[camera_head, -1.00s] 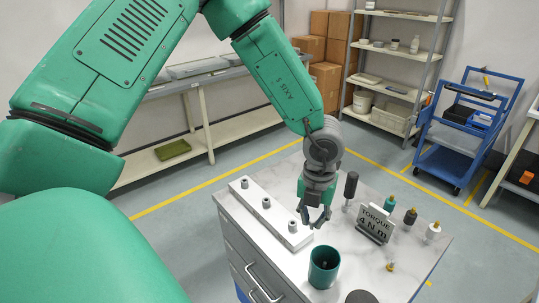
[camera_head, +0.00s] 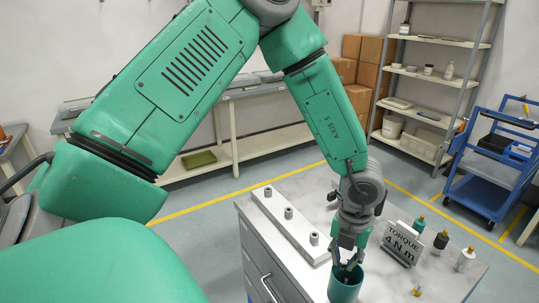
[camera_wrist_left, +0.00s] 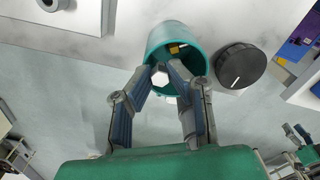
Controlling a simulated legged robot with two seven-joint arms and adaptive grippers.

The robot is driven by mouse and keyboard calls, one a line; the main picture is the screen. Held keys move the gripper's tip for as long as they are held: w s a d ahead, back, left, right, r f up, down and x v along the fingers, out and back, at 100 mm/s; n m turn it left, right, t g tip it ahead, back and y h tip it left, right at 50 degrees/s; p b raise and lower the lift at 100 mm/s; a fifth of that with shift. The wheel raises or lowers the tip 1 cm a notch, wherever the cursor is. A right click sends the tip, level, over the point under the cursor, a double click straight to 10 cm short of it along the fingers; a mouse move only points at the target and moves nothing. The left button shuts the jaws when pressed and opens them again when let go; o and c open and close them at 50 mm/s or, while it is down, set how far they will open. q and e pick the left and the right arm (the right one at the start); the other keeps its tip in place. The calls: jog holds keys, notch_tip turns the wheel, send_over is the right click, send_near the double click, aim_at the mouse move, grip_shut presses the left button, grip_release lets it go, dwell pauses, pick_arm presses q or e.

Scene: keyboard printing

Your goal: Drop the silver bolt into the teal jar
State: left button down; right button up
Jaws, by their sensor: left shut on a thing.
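The teal jar (camera_head: 343,291) stands on the bench top near the bottom of the head view; it also shows in the left wrist view (camera_wrist_left: 158,36), with a small yellow-and-dark thing inside. My left gripper (camera_head: 346,270) is at the jar's mouth, its fingers pointing down. In the left wrist view my fingertips (camera_wrist_left: 164,74) are shut on the silver bolt (camera_wrist_left: 160,77), whose pale hexagonal head shows against the jar's opening. The rest of the bolt is hidden, so I cannot tell how far it reaches inside.
A white bar (camera_head: 278,222) with several silver posts lies left of the jar. A black dial (camera_wrist_left: 240,66) sits beside the jar. A small brass piece (camera_head: 416,291) lies at front right.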

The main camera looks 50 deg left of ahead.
aim_at(343, 260)
pick_arm(q)
jog(key=c, duration=1.4)
grip_release()
jog(key=shift+a, duration=0.1)
jog(key=shift+r, duration=0.35)
notch_tip(343, 260, up, 11)
jog(key=shift+w+r, duration=0.1)
jog(key=shift+a, duration=0.1)
